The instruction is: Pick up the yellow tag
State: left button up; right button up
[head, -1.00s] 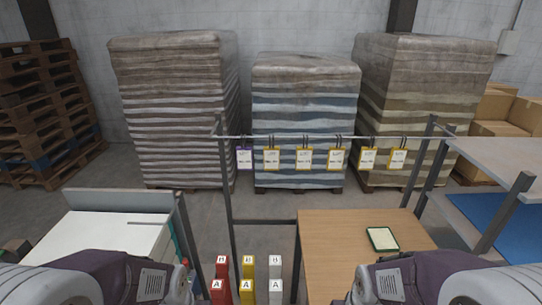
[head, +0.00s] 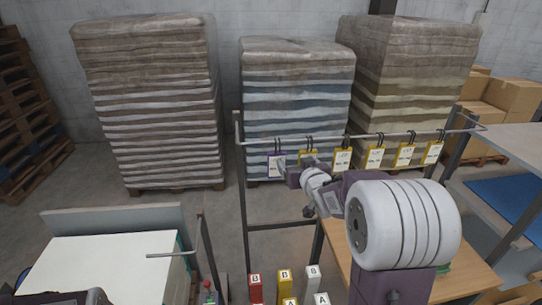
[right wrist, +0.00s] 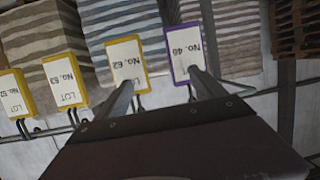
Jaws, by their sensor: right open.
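Yellow-framed tags hang in a row from a rail. The leftmost yellow tag (head: 306,155) is partly hidden by my right arm in the head view; in the right wrist view it reads about "No.62" (right wrist: 127,62). A purple-framed tag (head: 274,165), "No.46" (right wrist: 184,52), hangs beside it. Other yellow tags (head: 342,159) hang farther right. My right gripper (right wrist: 162,80) is open and empty, one finger before the yellow "No.62" tag and the other before the purple tag. Contact cannot be told. My left gripper is out of view.
The metal rail (head: 360,137) spans a frame before wrapped pallet stacks (head: 295,90). A wooden table (head: 335,240) stands under my right arm, a white-topped unit (head: 105,265) at left. Red, yellow and white lettered blocks (head: 284,284) stand at the bottom.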

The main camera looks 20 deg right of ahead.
jog(key=s+d+m+h, duration=0.1)
jog(key=s+d, duration=0.1)
jog(key=d, duration=0.3)
jog(key=p+x, duration=0.1)
jog(key=x, duration=0.1)
jog(key=p+x, duration=0.1)
jog(key=x, duration=0.1)
jog(key=p+x, duration=0.1)
jog(key=x, duration=0.1)
jog(key=shift+w+a+f, duration=0.1)
jog(key=shift+w+f, duration=0.1)
jog(key=shift+f, duration=0.2)
jog(key=w, duration=0.1)
jog(key=w+f, duration=0.1)
jog(key=shift+w+f, duration=0.15)
jog(key=shift+w, duration=0.2)
jog(key=shift+s, duration=0.25)
jog(key=c, duration=1.2)
jog(key=shift+c, duration=1.2)
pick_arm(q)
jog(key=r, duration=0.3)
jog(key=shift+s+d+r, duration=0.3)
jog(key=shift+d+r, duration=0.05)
pick_arm(e)
jog(key=shift+w, duration=0.1)
